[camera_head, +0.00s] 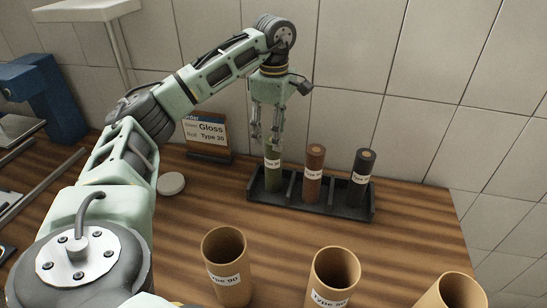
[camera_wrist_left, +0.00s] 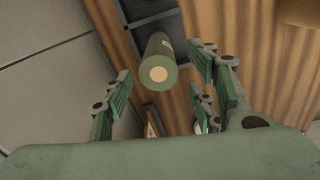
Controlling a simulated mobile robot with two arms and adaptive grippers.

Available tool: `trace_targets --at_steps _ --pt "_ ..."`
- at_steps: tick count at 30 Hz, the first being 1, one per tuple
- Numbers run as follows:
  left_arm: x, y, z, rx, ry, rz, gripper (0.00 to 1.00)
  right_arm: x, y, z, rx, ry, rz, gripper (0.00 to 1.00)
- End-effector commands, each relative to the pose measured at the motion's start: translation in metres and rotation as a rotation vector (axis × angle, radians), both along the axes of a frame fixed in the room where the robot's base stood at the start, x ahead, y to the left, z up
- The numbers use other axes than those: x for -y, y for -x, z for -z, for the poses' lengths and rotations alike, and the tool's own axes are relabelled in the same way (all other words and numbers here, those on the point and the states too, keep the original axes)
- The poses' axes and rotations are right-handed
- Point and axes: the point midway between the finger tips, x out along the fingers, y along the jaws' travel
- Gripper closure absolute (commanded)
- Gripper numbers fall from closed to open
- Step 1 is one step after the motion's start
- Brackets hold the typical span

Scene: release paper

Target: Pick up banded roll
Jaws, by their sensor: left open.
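A dark rack (camera_head: 330,206) on the wooden table holds three upright rolls, each with a white label band. The green roll (camera_head: 272,176) stands in the left slot, the brown roll (camera_head: 314,168) in the middle and the black roll (camera_head: 362,172) on the right. My left gripper (camera_head: 266,138) is open, pointing down at the top of the green roll. In the left wrist view, the green roll (camera_wrist_left: 160,72) shows its pale end between and just beyond the open fingers (camera_wrist_left: 163,85). Contact cannot be told. My right gripper is out of view.
A sign (camera_head: 206,134) reading "Gloss" and "Type 30" stands left of the rack. A pale round disc (camera_head: 171,184) lies nearby. Open tan tubes (camera_head: 226,250) with type labels stand along the front. The tiled wall (camera_head: 370,60) is close behind.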

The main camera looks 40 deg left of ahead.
Motion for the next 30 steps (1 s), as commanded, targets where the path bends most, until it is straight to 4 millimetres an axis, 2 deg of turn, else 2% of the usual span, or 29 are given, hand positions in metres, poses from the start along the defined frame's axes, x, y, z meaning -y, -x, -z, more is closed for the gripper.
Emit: trace_targets --at_steps 1,7,15,24,30 --pt "0.000 0.000 0.012 0.000 0.000 0.000 0.47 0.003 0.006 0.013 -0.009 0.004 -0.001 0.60" --pt "0.000 0.000 0.025 0.000 0.000 0.000 0.47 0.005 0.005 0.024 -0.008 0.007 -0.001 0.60" --pt "-0.001 0.000 0.049 -0.003 -0.001 -0.001 0.47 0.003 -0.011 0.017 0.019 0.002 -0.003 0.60" --pt "-0.005 -0.003 0.090 -0.003 0.000 0.000 0.47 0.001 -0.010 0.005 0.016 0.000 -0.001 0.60" --pt "-0.005 -0.004 0.101 0.000 -0.001 0.000 0.47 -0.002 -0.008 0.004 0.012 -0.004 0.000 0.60"
